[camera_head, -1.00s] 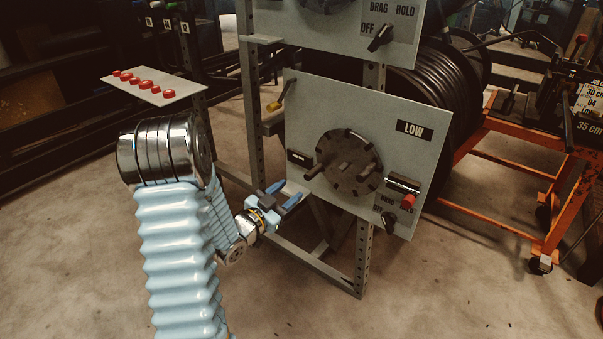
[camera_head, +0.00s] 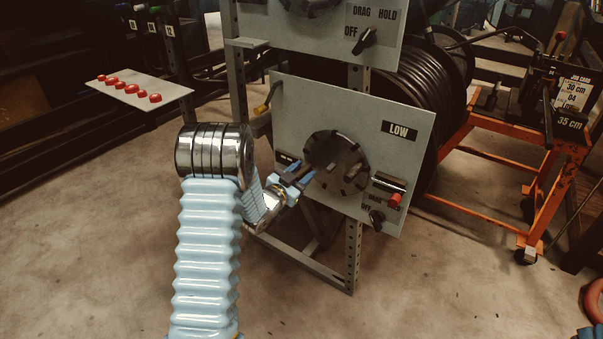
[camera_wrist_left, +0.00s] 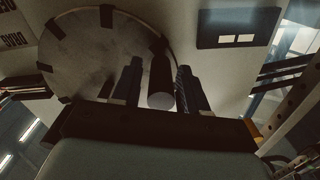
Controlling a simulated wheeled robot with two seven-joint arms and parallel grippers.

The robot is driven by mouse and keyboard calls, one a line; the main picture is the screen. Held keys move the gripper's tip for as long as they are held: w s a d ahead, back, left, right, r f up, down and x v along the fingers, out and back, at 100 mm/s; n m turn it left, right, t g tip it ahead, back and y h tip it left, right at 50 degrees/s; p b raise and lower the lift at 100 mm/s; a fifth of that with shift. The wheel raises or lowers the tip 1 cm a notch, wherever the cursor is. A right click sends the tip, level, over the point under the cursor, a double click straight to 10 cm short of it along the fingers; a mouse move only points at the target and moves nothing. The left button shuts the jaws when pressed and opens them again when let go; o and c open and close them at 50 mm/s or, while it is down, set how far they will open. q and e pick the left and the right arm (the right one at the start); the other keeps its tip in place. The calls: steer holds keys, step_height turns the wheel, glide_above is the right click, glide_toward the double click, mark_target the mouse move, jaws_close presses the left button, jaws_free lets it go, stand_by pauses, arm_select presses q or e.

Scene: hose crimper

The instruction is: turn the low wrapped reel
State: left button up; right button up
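The LOW panel (camera_head: 395,160) is a tilted grey plate with a dark round notched wheel (camera_head: 337,160) bearing pegs. The wheel also shows in the left wrist view (camera_wrist_left: 85,55). My left gripper (camera_head: 298,176) is at the wheel's left edge. In the left wrist view, my left gripper (camera_wrist_left: 158,85) is open, its fingers either side of a round dark peg (camera_wrist_left: 160,88), with narrow gaps. The peg is seen nearly end-on. A reel of black hose (camera_head: 418,100) shows behind the panel, partly hidden. My right gripper is out of view.
A DRAG/HOLD knob (camera_head: 377,218) and a red-tipped lever (camera_head: 394,199) sit at the panel's lower right. A yellow-handled lever (camera_head: 263,106) sticks out at upper left. An orange cart (camera_head: 485,215) stands right. Floor in front is clear.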

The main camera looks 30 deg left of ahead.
arm_select(q)
jaws_close()
